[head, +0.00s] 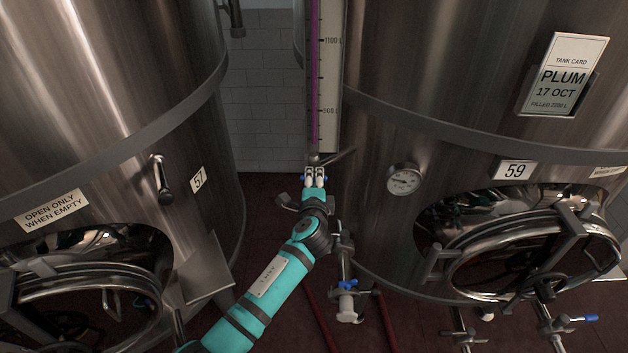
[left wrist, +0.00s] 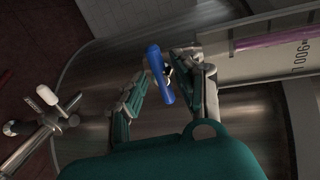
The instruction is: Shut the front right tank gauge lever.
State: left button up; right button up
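The gauge (head: 328,90) is an upright scale strip with a purple column, beside the right tank (head: 400,130), which carries plate 59. A blue lever (left wrist: 160,75) shows at the gauge's foot in the left wrist view; in the head view only small blue bits show around my fingertips. My left gripper (head: 314,175) is at the foot of the gauge. In the left wrist view its two fingers (left wrist: 160,82) stand apart with the blue lever between them. Whether a finger touches the lever is unclear. My right gripper is not in view.
Tank 57 (head: 110,70) stands at left with an open round hatch. Tank 59 has a dial (head: 403,180), a hatch (head: 520,250) and a tank card (head: 563,75). A valve with a blue handle (head: 348,285) is low in front. Red hoses lie on the floor.

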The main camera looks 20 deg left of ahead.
pick_arm(q)
jog(key=shift+s+r, duration=0.1)
jog(key=v, duration=1.1)
jog(key=shift+s+d+r, duration=0.1)
jog(key=shift+s+d, duration=0.05)
jog(key=shift+s, duration=0.2)
jog(key=s+f+n+g+h+b, duration=0.1)
jog(key=s+f+g+b, duration=0.2)
jog(key=f, duration=1.3)
jog(key=s+f+n+g+h+b, duration=0.1)
jog(key=s+f+g+h+b, duration=0.2)
jog(key=f, duration=1.3)
jog(key=s+a+f+n+g+b, duration=0.1)
jog(key=s+f+n+g+b, duration=0.1)
jog(key=s+f, duration=0.7)
jog(key=s+a+f+n+g+b, duration=0.1)
jog(key=s+f+n+g+b, duration=0.1)
jog(key=s+f, duration=0.75)
jog(key=s+a+f+n+g+b, duration=0.1)
jog(key=s+f+n, duration=0.1)
jog(key=s+f, duration=0.4)
jog(key=s+a+f+n+g+b, duration=0.1)
jog(key=s+a+f+n+b, duration=0.1)
jog(key=s+f, duration=0.4)
jog(key=s+a+f+n+g+b, duration=0.1)
jog(key=s+f, duration=0.4)
jog(key=s, duration=0.7)
jog(key=shift+a+f+n+g, duration=0.4)
jog(key=shift+a+n+g, duration=0.2)
jog(key=shift+a+n, duration=0.15)
